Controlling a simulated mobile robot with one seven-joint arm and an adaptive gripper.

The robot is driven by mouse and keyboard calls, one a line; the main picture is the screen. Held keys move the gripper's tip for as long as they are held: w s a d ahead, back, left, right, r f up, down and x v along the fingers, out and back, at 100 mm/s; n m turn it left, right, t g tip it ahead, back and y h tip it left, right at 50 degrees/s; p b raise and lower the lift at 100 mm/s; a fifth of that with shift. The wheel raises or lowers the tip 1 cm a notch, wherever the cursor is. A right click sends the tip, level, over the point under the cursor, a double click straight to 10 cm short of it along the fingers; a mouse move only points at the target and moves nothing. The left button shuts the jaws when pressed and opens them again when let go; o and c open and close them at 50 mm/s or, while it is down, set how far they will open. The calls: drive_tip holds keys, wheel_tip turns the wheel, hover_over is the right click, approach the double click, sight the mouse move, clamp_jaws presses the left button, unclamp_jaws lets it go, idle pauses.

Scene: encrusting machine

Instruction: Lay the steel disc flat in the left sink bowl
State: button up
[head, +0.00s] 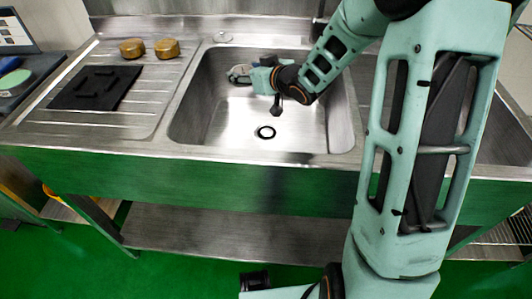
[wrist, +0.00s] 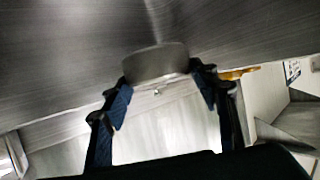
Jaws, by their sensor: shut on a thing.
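The steel disc (wrist: 155,62) is between the fingertips of my gripper (wrist: 160,88) in the wrist view, its rounded edge standing out ahead of them. In the head view the disc (head: 237,74) shows small and grey at the left end of my gripper (head: 249,75). My gripper is shut on it and reaches from the right, over the back part of the left sink bowl (head: 208,112). The disc looks tilted, not flat. Whether it touches the bowl's wall is unclear. The bowl's floor is bare around the dark drain (head: 265,132).
A ribbed drainboard (head: 150,112) left of the bowl carries a black mat (head: 82,98) with dark pieces and two brass-coloured parts (head: 132,48) (head: 167,48). A small round fitting (head: 222,37) is on the back ledge. My arm covers much of the right side.

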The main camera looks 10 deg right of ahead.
drive_tip(key=n+y+b, duration=0.1)
drive_tip(key=b, duration=0.3)
hover_over(245, 121)
wheel_tip(245, 121, down, 6)
drive_tip(key=shift+g, duration=0.3)
wheel_tip(245, 121, down, 9)
drive_tip(key=b, duration=0.3)
drive_tip(key=shift+w+a+b, duration=0.1)
drive_tip(key=shift+b, duration=0.25)
drive_tip(key=shift+f, duration=0.2)
drive_tip(key=o, duration=1.5)
drive_tip(key=shift+r, duration=0.1)
drive_tip(key=shift+r, duration=0.2)
drive_tip(key=p+v, duration=0.2)
drive_tip(key=v, duration=0.5)
drive_tip(key=shift+s+d, duration=0.2)
drive_tip(key=shift+s, duration=0.05)
